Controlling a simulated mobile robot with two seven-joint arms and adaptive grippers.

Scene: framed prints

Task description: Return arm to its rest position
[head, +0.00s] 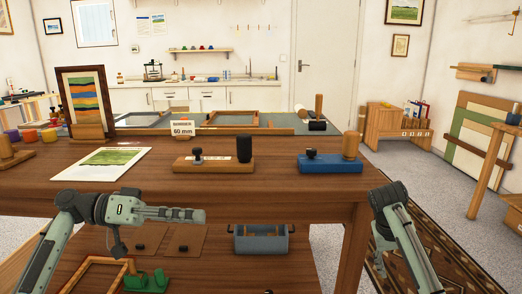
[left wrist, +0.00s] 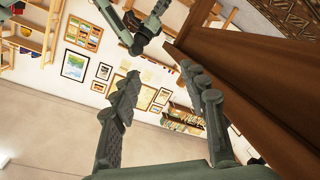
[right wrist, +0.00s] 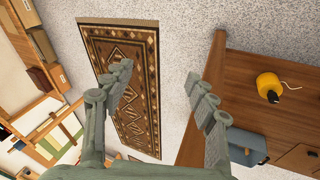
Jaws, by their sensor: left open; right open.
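My left arm (head: 150,212) reaches in from the left of the head view, in front of the table's front edge. In the left wrist view my left gripper (left wrist: 165,88) has its two fingers spread with nothing between them. My right arm (head: 402,235) shows at the lower right of the head view, beside the table's right leg. In the right wrist view my right gripper (right wrist: 160,88) is open and empty, above the floor beside the table. The head view does not show either pair of fingertips clearly.
The wooden table (head: 290,185) bears a green landscape print (head: 112,158), a striped framed print (head: 85,98), a wooden block with black knobs (head: 205,165) and a blue block (head: 328,163). A grey-blue bin (head: 262,241) sits on its lower shelf. A patterned rug (right wrist: 125,85) lies to the right.

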